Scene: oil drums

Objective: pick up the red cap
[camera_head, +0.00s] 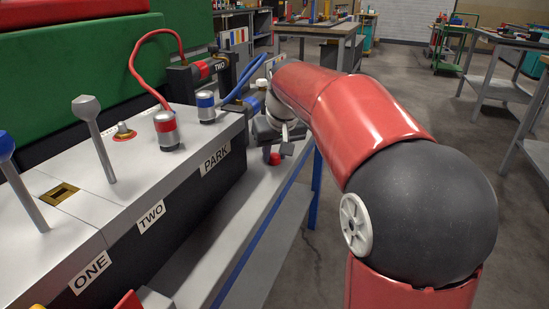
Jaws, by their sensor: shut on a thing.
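My gripper (276,148) hangs at the end of my red arm, just right of the grey console's far end. It is shut on a small red cap (274,158), which shows below the dark fingers. The cap is over the light grey bench top, close to it; I cannot tell whether it touches. The fingers and wrist hide the cap's upper part.
The console (128,185) carries levers, a red-banded connector (166,130) and a blue-banded connector (205,107). A PARK label (216,157) faces the bench (235,215).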

